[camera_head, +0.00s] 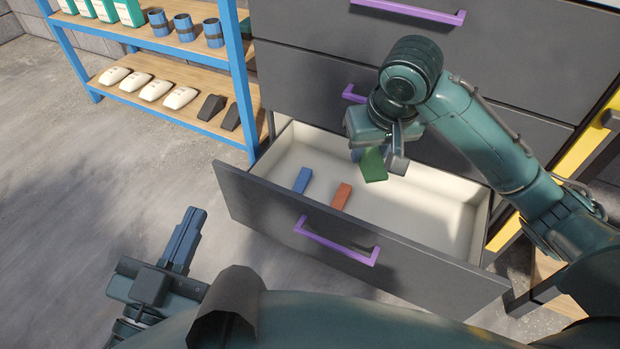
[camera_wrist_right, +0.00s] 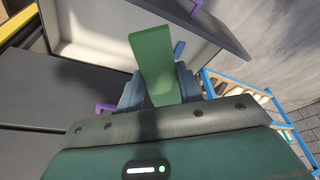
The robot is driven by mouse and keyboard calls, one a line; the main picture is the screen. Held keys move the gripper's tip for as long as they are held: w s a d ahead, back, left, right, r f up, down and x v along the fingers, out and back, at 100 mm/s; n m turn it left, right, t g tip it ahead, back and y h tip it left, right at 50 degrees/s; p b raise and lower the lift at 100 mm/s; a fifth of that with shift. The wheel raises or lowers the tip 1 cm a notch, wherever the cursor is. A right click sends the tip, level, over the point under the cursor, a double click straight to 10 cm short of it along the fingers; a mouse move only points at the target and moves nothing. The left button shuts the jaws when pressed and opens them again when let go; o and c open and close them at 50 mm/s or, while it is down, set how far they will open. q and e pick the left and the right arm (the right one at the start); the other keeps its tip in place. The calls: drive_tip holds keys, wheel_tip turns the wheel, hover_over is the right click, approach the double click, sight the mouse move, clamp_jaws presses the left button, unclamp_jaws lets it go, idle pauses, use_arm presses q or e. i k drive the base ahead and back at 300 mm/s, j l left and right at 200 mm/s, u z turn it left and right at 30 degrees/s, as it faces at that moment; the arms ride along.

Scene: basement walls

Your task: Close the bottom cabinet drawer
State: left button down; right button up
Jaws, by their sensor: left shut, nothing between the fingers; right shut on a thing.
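The bottom cabinet drawer (camera_head: 300,218) is pulled open, with a dark grey front, a white inside and a purple handle (camera_head: 336,241). A blue block (camera_head: 302,180) and an orange-red block (camera_head: 341,196) lie on its floor. My right gripper (camera_head: 377,154) is shut on a green block (camera_head: 373,166) above the drawer; the block also shows in the right wrist view (camera_wrist_right: 153,62). My left gripper (camera_head: 186,236) is shut and empty, left of and apart from the drawer front.
Two closed drawers (camera_head: 310,80) with purple handles are above the open one. A blue-framed shelf (camera_head: 236,70) with cups, bottles and several small items stands at the left. A yellow frame (camera_head: 585,150) stands at the right. The floor (camera_head: 80,200) left of the drawer is clear.

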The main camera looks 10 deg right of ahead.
sight(418, 238)
drive_tip(key=z, duration=1.1)
drive_tip(key=k+j, duration=0.15)
drive_tip(key=k, duration=0.25)
drive_tip(key=k+j+z, duration=0.15)
drive_tip(key=k, duration=0.3)
drive_tip(key=i, duration=0.75)
